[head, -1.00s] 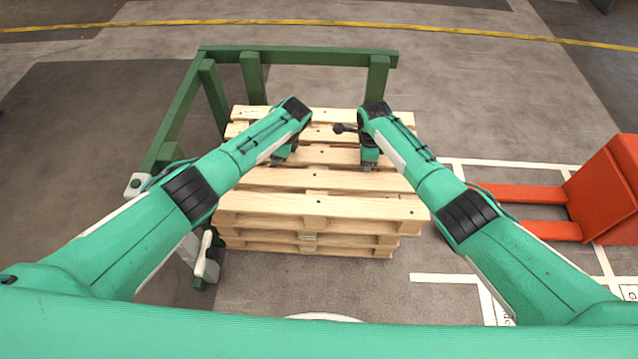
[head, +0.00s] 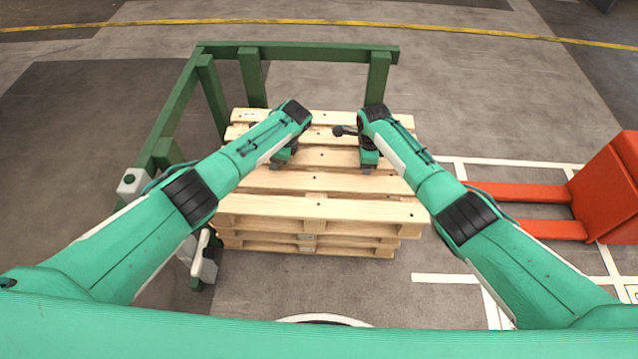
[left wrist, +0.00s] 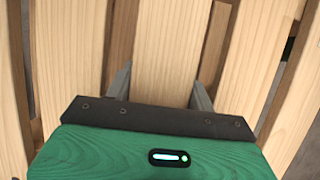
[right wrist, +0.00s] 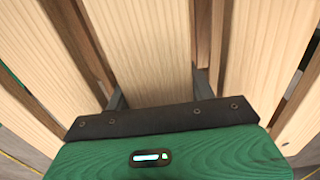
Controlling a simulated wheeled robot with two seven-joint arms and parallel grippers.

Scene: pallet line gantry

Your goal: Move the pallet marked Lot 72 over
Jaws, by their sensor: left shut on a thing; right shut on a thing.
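A stack of pale wooden pallets (head: 307,207) stands in front of me in the head view. A small tag (head: 307,237) shows on the stack's front, too small to read, so I cannot tell which pallet is Lot 72. My left gripper (head: 284,163) and my right gripper (head: 368,167) are on the top pallet, side by side. The left wrist view shows the left fingers on both sides of a top slat (left wrist: 165,50), shut on it. The right wrist view shows the right fingers likewise shut on a slat (right wrist: 135,40). My grippers hide parts of the slats.
A green frame (head: 300,53) runs behind and along the left of the stack, with a grey-white fitting (head: 133,181) on its left end. An orange pallet jack (head: 610,190) stands at the right, forks toward the stack. White floor lines (head: 445,278) mark mostly clear floor between.

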